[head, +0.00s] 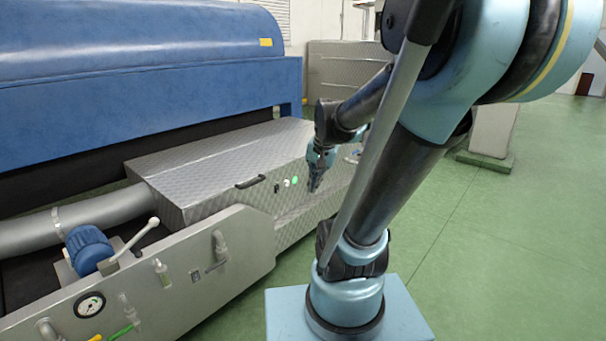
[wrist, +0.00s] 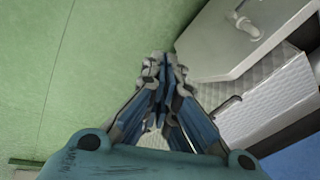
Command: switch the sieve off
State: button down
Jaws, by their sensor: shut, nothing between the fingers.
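A metal box with a patterned steel surface (head: 215,180) stands beside the blue machine, and a black handle sits on its edge. I cannot tell for sure that this box is the sieve. Its front face carries a small black control (head: 277,188), a pale one (head: 286,183) and a bright green one (head: 295,180) in a row. My gripper (head: 313,189) is shut and empty, just right of the green control in the head view. Contact cannot be told. In the wrist view my gripper (wrist: 162,62) points over green floor, with the box (wrist: 262,98) to its right; the controls are not discernible there.
A large blue machine (head: 150,65) fills the back left. A grey panel (head: 190,275) with a gauge (head: 90,305), valves and a white lever (head: 137,239) stands in front. A blue motor (head: 88,248) sits behind it. Green floor (head: 470,250) is open on the right.

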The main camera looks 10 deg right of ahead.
jog(key=s+d+f+n, duration=0.1)
jog(key=s+f+n, duration=0.1)
jog(key=s, duration=0.4)
jog(key=s+d+f+n+h, duration=0.1)
jog(key=s+f+n, duration=0.2)
jog(key=s, duration=0.4)
jog(key=shift+f+n+g, duration=0.3)
jog(key=shift+f+g, duration=0.1)
jog(key=shift+f, duration=0.15)
